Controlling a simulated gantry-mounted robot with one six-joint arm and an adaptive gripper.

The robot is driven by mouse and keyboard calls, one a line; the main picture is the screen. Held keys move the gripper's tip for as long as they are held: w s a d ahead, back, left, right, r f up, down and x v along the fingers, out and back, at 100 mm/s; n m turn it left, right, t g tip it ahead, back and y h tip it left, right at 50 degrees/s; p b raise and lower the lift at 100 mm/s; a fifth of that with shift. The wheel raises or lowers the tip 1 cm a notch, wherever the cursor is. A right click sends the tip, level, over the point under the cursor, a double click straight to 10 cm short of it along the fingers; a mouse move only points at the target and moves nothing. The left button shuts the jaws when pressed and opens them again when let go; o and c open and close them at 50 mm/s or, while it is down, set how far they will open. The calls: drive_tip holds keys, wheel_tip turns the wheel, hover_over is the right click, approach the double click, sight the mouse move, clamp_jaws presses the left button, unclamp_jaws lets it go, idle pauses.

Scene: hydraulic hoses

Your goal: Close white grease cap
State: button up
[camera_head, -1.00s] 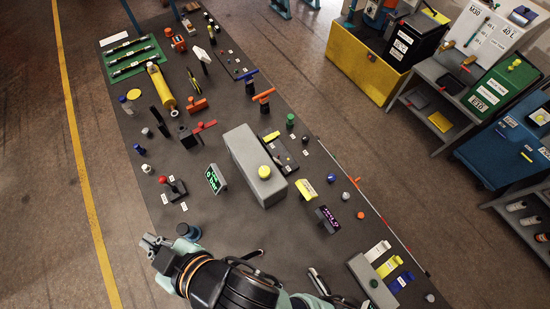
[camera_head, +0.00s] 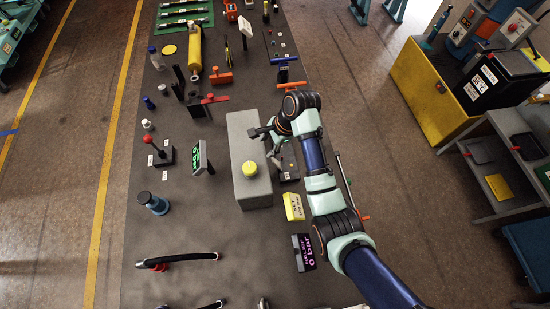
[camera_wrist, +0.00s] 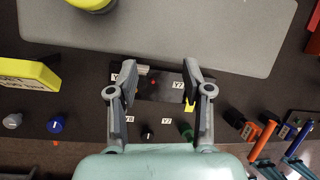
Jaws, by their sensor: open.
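A small white cap-like piece (camera_head: 147,124) stands near the left edge of the table in the head view, below a blue one (camera_head: 148,102). I cannot tell whether it is the white grease cap or whether it is closed. A light grey knob (camera_wrist: 12,121) stands next to a blue knob (camera_wrist: 56,125) at the left of the wrist view. My gripper (camera_head: 266,146) is open and empty beside the grey box, far right of the white piece. In the wrist view, its fingers (camera_wrist: 157,75) spread above a black block (camera_wrist: 160,88) with white labels.
A large grey box (camera_head: 242,125) with a yellow knob (camera_head: 250,168) stands between my gripper and the table's left side. A red-knobbed lever (camera_head: 160,155), a green display (camera_head: 201,157) and a blue-grey round piece (camera_head: 153,203) stand at left.

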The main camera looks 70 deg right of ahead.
sight(273, 159)
drive_tip(key=s+d+f+m+y, duration=0.1)
drive_tip(key=s+d+f+m, duration=0.1)
drive_tip(key=s+m, duration=0.15)
drive_tip(key=x, duration=0.5)
drive_tip(key=b+x, duration=0.1)
drive_tip(key=x, duration=0.1)
drive_tip(key=shift+s+a+f, duration=0.3)
drive_tip(key=shift+a+f, duration=0.05)
drive_tip(key=shift+a, duration=0.1)
clamp_jaws()
